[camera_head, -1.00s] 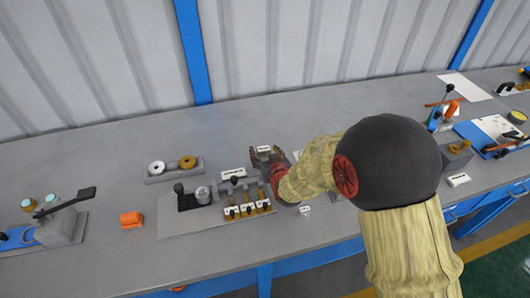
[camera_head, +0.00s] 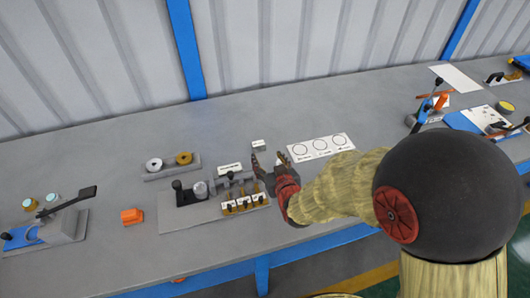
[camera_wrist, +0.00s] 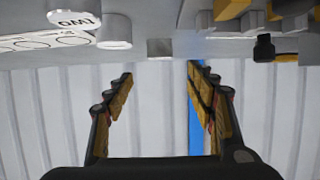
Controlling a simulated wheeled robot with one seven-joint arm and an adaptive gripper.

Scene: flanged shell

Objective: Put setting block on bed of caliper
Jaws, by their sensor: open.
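My gripper (camera_head: 268,160) is open and empty above the bench, to the right of the central fixture. In the wrist view its two fingers (camera_wrist: 160,73) are spread wide, with nothing between the pads. A small grey block (camera_wrist: 160,47) shows just beyond the fingertips, apart from them; I cannot tell for sure that it is the setting block. The central fixture (camera_head: 200,190), with a black knob and a round metal part on a grey base plate, may be the caliper. Its right side is close to my gripper, and its bed is not clear.
A row of labelled yellow-and-white pieces (camera_head: 243,203) stands at the fixture's front right. A holder with two rings (camera_head: 170,168) is behind left, an orange block (camera_head: 132,216) left. A white sheet with circles (camera_head: 320,147) lies right. A small white label (camera_head: 258,145) stands behind my gripper.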

